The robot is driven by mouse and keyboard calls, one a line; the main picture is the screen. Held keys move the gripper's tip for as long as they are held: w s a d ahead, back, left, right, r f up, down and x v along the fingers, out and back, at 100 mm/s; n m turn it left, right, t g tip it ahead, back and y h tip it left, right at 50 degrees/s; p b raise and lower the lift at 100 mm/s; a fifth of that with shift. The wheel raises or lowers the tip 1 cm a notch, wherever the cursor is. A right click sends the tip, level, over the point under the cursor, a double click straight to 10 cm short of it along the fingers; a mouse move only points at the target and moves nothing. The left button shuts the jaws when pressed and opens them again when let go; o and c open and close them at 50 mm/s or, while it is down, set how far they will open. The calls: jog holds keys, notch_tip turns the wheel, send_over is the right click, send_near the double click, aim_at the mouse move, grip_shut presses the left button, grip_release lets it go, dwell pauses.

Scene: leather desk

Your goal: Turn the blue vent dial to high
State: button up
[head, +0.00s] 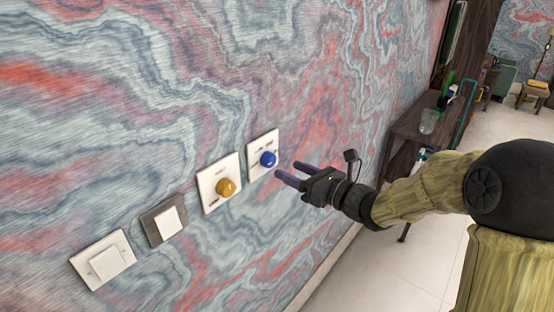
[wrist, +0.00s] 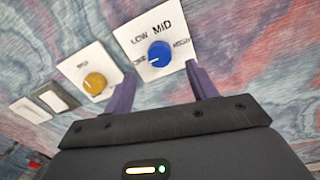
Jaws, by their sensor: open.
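The blue vent dial (head: 268,159) is a round knob on a white wall plate (head: 254,144). In the wrist view the dial (wrist: 160,54) has the labels LOW, MID and HIGH around it, and a partly readable one at its left. Its white mark points to the lower left, toward that left label. My gripper (head: 287,169) is open and empty, just right of the dial in the head view, with a small gap to it. In the wrist view the dial shows ahead, between the two purple fingertips (wrist: 160,74).
A yellow dial (head: 226,187) on a white plate is left of the blue one. A grey-framed switch (head: 168,221) and a white switch (head: 103,261) are farther left. A dark wooden table (head: 412,129) with a glass stands at the right.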

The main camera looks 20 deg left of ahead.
aim_at(272, 162)
jog(key=p+x, duration=0.1)
jog(key=x, duration=0.4)
jog(key=shift+w+a, duration=0.15)
jog(key=shift+a, duration=0.15)
jog(key=c, duration=1)
